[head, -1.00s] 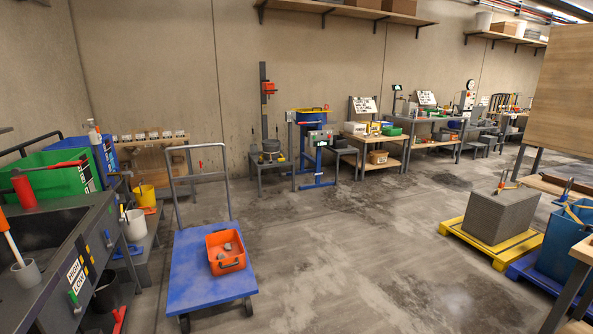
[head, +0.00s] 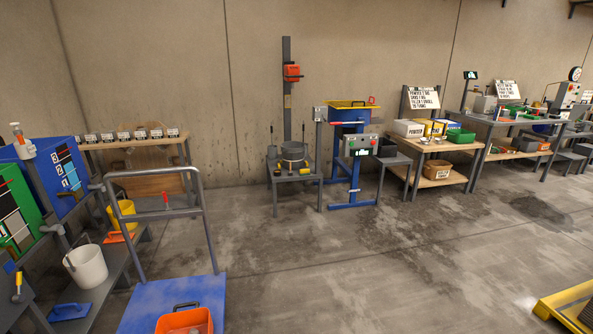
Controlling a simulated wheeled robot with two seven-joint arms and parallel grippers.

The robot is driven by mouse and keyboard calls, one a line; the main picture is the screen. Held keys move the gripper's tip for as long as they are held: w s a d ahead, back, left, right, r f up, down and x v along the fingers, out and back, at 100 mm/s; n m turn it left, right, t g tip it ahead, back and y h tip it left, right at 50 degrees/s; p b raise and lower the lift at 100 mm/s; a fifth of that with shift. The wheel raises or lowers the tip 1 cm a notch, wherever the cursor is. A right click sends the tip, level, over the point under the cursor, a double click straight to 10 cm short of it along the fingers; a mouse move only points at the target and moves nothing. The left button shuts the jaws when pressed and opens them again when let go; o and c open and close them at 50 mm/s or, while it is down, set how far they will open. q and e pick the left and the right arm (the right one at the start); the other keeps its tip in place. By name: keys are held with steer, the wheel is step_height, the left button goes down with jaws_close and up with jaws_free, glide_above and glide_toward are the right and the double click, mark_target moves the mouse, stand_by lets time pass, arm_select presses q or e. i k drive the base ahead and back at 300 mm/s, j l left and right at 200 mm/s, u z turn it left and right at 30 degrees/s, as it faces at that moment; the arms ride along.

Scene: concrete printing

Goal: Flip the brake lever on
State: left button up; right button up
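A small upright red-tipped lever (head: 165,201) shows at the crossbar of the cart's grey push handle (head: 152,174), left of centre in the head view. It looks like the brake lever, but it is too small to tell its on or off position. The cart (head: 175,297) has a blue deck, cut off by the bottom edge. Neither of my grippers is in view.
An orange bin (head: 185,322) sits on the cart deck. A grey bench with a white bucket (head: 86,266) stands left of the cart. A blue stand (head: 352,170) is farther back. Concrete floor (head: 370,270) is clear to the cart's right.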

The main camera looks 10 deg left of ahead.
mark_target(164, 193)
steer(key=i, duration=1.9)
steer(key=i+l, duration=0.1)
steer(key=i, duration=1.8)
steer(key=i+u, duration=0.15)
steer(key=u, duration=0.3)
steer(key=i+u, duration=0.1)
steer(key=u, duration=0.35)
steer(key=i+l+u, duration=0.1)
steer(key=u, duration=0.35)
steer(key=i+l+u, duration=0.1)
steer(key=u, duration=0.3)
steer(key=i+l+u, duration=0.1)
steer(key=u, duration=0.35)
steer(key=l+u, duration=0.25)
steer(key=u, duration=0.2)
steer(key=l+u, duration=0.2)
steer(key=u, duration=1.05)
steer(key=i+l+z, duration=0.35)
steer(key=i+l, duration=0.15)
steer(key=i+l+z, duration=0.3)
steer(key=i, duration=0.3)
